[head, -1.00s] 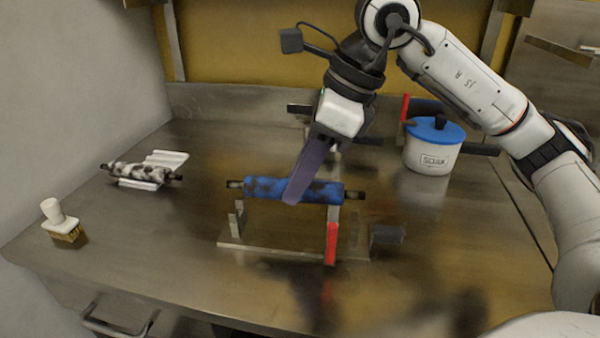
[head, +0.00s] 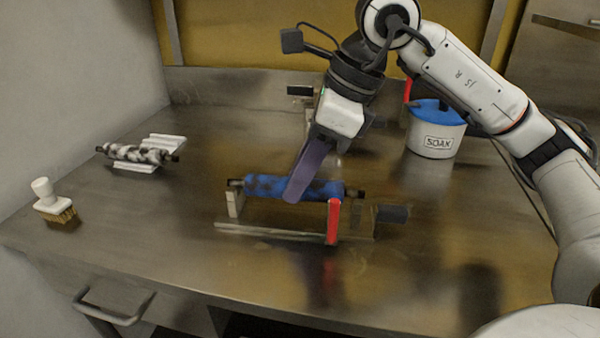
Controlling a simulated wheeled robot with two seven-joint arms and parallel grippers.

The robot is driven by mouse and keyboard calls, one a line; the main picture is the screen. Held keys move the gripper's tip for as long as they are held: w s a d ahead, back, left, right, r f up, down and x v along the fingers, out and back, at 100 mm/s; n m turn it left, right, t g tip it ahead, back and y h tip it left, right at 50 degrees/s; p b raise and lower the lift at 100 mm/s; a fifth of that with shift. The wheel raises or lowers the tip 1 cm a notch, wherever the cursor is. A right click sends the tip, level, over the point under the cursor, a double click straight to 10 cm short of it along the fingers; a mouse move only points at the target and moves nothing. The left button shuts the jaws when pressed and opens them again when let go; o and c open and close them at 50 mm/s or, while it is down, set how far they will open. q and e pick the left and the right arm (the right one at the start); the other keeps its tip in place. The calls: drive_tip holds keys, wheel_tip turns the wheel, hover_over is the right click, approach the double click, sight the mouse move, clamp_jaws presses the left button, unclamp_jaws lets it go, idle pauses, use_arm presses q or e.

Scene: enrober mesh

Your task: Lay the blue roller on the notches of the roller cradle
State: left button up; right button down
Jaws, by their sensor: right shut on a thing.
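The blue roller (head: 262,186), mottled with dark patches, lies level and left to right with dark shaft ends. The roller cradle (head: 270,231) is a metal base bar with a pale left post (head: 235,204) and a red piece (head: 333,222) at the right. The roller's left shaft end is at the top of the left post; I cannot tell whether it is seated in the notch. The right shaft end is above the right side of the cradle. My right gripper (head: 297,190), with purple fingers, is shut on the roller's middle from above. My left gripper is out of view.
A black-and-white roller (head: 138,153) lies on a white ridged holder (head: 163,143) at the left. A brush (head: 54,202) stands near the left front edge. A blue-lidded SOAK pot (head: 436,138) stands back right. The steel counter's front right is clear.

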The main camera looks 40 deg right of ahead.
idle(0.5)
drive_tip(key=shift+f+b, duration=0.5)
drive_tip(key=shift+f, duration=0.05)
idle(0.4)
drive_tip(key=c, duration=1.3)
unclamp_jaws()
wheel_tip(320, 180, up, 3)
drive_tip(key=shift+f+p, duration=0.2)
drive_tip(key=shift+p, duration=1)
wheel_tip(320, 180, up, 3)
drive_tip(key=shift+f+p, duration=0.1)
drive_tip(key=shift+p, duration=1.15)
drive_tip(key=shift+r+p, duration=0.65)
drive_tip(key=shift+r, duration=0.2)
